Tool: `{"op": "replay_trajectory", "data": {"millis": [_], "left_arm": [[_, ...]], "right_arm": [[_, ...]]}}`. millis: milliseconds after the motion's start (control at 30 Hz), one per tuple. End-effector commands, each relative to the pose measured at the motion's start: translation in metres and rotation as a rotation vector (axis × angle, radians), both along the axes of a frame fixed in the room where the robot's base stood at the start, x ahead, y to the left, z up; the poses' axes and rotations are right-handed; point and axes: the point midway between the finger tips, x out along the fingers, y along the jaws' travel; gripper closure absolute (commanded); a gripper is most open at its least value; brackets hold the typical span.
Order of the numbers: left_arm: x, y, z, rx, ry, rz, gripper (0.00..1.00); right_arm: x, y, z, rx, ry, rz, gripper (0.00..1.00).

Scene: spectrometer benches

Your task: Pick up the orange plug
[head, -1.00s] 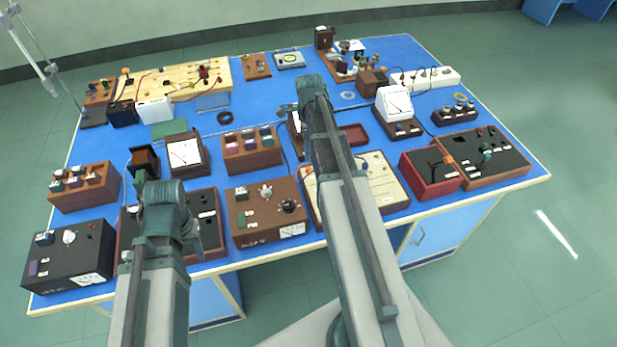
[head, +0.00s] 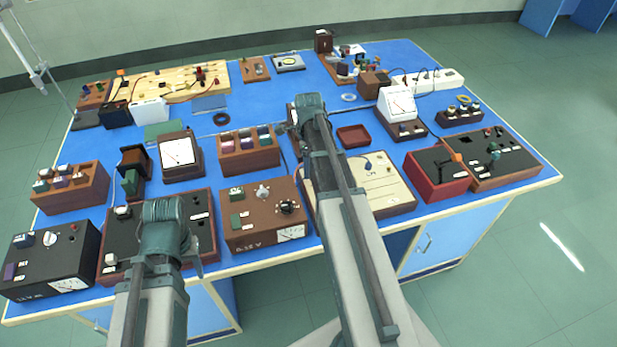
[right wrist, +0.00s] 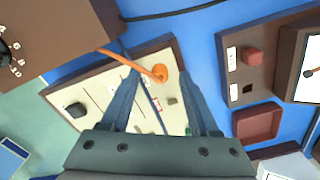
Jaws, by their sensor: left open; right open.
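The orange plug (right wrist: 160,73) shows in the right wrist view with an orange cable running off to the upper left. It is over the cream-topped board (right wrist: 90,88), near its far edge. My right gripper (right wrist: 158,68) is open, with one finger on each side of the plug in that view; I cannot tell the height gap. In the head view, the cream board (head: 385,185) is partly covered by my right arm, and I cannot make out this plug or the right fingertips there. My left gripper (head: 188,250) is open and empty above the table's front left.
A brown 6-12 V box (head: 262,215) stands left of the cream board. A red tray (head: 353,136) lies behind the board, and a red-and-black box (head: 437,175) stands to its right. Clear blue tabletop (head: 270,95) lies farther back.

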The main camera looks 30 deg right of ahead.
Motion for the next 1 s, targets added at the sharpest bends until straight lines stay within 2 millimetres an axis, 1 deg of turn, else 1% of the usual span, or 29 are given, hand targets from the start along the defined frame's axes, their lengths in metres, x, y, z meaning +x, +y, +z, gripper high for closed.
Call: {"op": "replay_trajectory", "data": {"millis": [33, 233, 267, 300, 467, 500, 600, 1000], "left_arm": [[0.0000, 0.0000, -0.0043, 0.000, 0.000, 0.000, 0.50], [0.0000, 0.0000, -0.0021, 0.000, 0.000, 0.000, 0.50], [0.0000, 0.0000, -0.0021, 0.000, 0.000, 0.000, 0.50], [0.0000, 0.0000, -0.0020, 0.000, 0.000, 0.000, 0.50], [0.0000, 0.0000, -0.0021, 0.000, 0.000, 0.000, 0.50], [0.0000, 0.0000, -0.0021, 0.000, 0.000, 0.000, 0.50], [0.0000, 0.0000, -0.0021, 0.000, 0.000, 0.000, 0.50], [0.0000, 0.0000, -0.0013, 0.000, 0.000, 0.000, 0.50]], "right_arm": [[0.0000, -0.0001, -0.0043, 0.000, 0.000, 0.000, 0.38], [0.0000, -0.0002, -0.0021, 0.000, 0.000, 0.000, 0.38], [0.0000, -0.0002, -0.0021, 0.000, 0.000, 0.000, 0.40], [0.0000, -0.0002, -0.0021, 0.000, 0.000, 0.000, 0.47], [0.0000, -0.0002, -0.0021, 0.000, 0.000, 0.000, 0.76], [0.0000, -0.0002, -0.0021, 0.000, 0.000, 0.000, 0.83], [0.0000, -0.0002, -0.0021, 0.000, 0.000, 0.000, 1.00], [0.0000, -0.0002, -0.0013, 0.000, 0.000, 0.000, 1.00]]}}
